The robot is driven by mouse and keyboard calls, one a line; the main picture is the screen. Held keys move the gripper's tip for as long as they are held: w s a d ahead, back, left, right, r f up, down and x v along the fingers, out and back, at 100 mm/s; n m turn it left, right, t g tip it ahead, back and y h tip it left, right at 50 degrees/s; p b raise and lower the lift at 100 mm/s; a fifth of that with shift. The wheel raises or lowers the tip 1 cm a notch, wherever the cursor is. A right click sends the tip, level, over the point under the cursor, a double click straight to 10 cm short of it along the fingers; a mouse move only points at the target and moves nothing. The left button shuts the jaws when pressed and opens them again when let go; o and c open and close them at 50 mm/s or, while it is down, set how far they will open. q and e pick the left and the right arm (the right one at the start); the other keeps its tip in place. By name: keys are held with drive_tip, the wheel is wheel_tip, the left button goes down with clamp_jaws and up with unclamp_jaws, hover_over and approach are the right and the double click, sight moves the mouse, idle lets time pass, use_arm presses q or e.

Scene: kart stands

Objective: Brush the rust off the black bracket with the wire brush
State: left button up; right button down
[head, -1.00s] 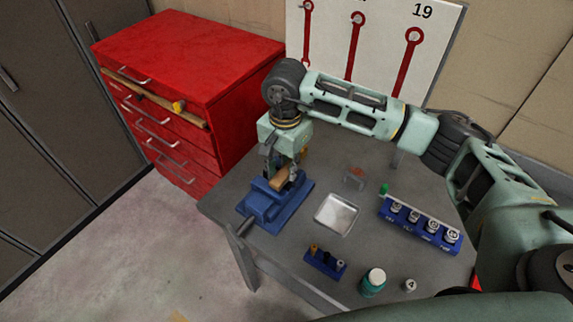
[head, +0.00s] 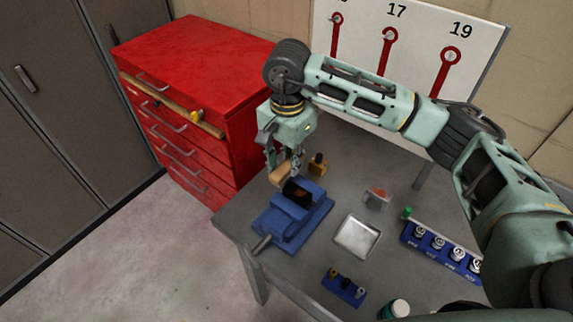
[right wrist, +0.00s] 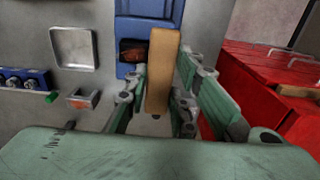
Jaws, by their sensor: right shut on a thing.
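The black bracket (head: 299,192) is clamped in the blue vise (head: 290,225) on the grey workbench. A brown, rusty patch shows on its face. My right gripper (head: 285,168) is shut on the wooden wire brush (head: 281,177) just behind and left of the bracket. In the right wrist view, the brush's wooden back (right wrist: 163,75) lies between my fingers, beside the rusty bracket (right wrist: 132,50). The bristles are hidden, and I cannot tell whether they touch the bracket. My left gripper is not in view.
A small wooden block (head: 318,168) stands behind the vise. To the right are a metal tray (head: 357,236), a small clear holder (head: 377,200) and a blue rack (head: 440,250). A small blue stand (head: 343,289) is in front. A red drawer cabinet (head: 205,70) stands left.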

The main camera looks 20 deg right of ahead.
drive_tip(key=shift+w+a+r+p, duration=0.15)
drive_tip(key=shift+r+p, duration=0.15)
drive_tip(key=shift+r, duration=0.6)
drive_tip(key=shift+w+r+p, duration=0.1)
drive_tip(key=shift+r+p, duration=0.15)
drive_tip(key=shift+r, duration=0.6)
drive_tip(key=shift+s+r, duration=0.1)
drive_tip(key=shift+s, duration=0.05)
